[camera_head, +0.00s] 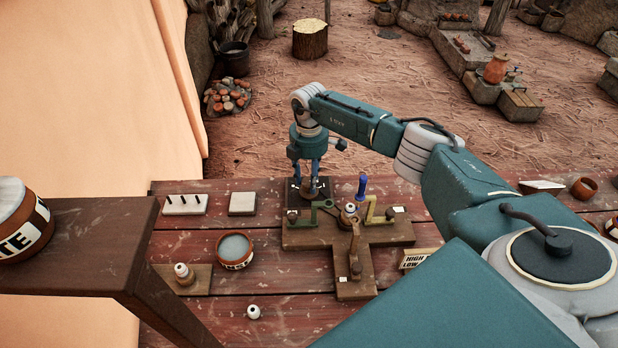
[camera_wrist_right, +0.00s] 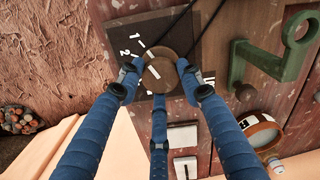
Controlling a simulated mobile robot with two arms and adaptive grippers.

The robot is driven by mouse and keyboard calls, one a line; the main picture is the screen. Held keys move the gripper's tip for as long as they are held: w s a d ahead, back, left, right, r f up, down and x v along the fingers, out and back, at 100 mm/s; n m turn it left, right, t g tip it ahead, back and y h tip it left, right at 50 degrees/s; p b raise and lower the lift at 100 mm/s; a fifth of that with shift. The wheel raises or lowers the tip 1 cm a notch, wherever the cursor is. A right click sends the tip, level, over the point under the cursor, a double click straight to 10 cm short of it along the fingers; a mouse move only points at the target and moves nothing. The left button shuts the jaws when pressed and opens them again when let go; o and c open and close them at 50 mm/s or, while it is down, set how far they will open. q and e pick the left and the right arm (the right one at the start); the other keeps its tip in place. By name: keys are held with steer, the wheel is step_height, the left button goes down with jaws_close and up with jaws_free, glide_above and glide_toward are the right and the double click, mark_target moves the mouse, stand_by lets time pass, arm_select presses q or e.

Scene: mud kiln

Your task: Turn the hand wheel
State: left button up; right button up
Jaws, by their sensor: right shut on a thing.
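The hand wheel (camera_wrist_right: 165,72), a round brown disc with a white line, sits on a dark square plate (camera_wrist_right: 135,27) with white marks and the numerals 1 and 2. My right gripper (camera_head: 311,184) points down over this plate near the back edge of the table. In the right wrist view its three blue fingers (camera_wrist_right: 160,82) close around the wheel's rim, with tips at its left, right and lower sides. In the head view the fingers hide most of the wheel. My left gripper is not in view.
A raised brown shelf (camera_head: 95,225) stands at the left front.

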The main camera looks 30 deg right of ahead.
mark_target(309, 181)
steer(key=o, duration=1.2)
step_height(309, 181, up, 12)
steer(key=shift+r, duration=0.1)
